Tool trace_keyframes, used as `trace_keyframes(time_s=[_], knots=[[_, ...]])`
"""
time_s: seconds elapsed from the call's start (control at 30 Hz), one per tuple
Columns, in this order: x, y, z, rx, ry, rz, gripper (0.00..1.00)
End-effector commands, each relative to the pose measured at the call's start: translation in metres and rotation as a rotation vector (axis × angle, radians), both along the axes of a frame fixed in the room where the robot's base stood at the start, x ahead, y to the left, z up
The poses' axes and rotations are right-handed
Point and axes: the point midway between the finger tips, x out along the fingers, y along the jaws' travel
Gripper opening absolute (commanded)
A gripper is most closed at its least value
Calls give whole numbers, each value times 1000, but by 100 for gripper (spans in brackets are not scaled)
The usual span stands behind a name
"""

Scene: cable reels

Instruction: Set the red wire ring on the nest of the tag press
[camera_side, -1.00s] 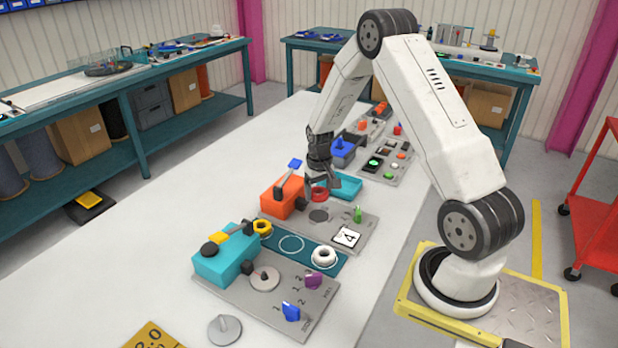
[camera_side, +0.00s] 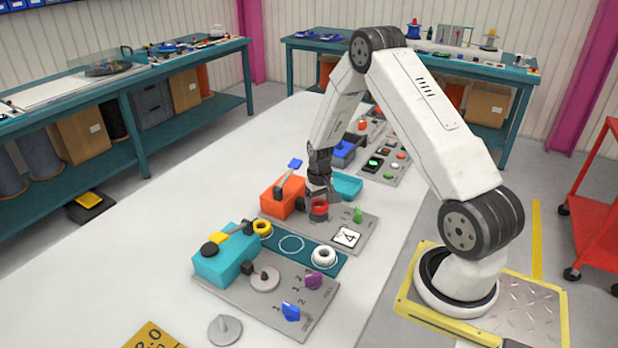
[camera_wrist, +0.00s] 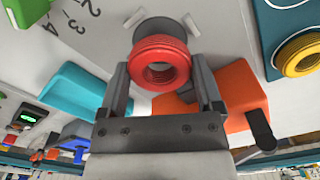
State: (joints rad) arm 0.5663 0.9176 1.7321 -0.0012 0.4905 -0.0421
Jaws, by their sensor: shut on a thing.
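My gripper (camera_side: 318,197) is shut on the red wire ring (camera_side: 319,208), holding it low over the grey plate of the orange press (camera_side: 283,198). In the wrist view, the red ring (camera_wrist: 161,62) sits between the two finger ends of my gripper (camera_wrist: 162,78), its hole facing the camera. The round grey nest (camera_wrist: 158,24) shows partly behind the ring, offset toward the top of the picture. In the side view the ring and gripper hide most of that nest. I cannot tell whether the ring touches it.
The orange press's lever with a blue end (camera_side: 295,164) stands close left of my gripper. A teal bin (camera_side: 346,186) is just behind. Yellow (camera_side: 262,228) and white (camera_side: 324,256) rings lie in front.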

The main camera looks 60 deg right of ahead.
Motion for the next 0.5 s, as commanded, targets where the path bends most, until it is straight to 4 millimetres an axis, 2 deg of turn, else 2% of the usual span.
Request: trace_keyframes(time_s=[0.5], knots=[[0,0,-5,0,1,0,25]])
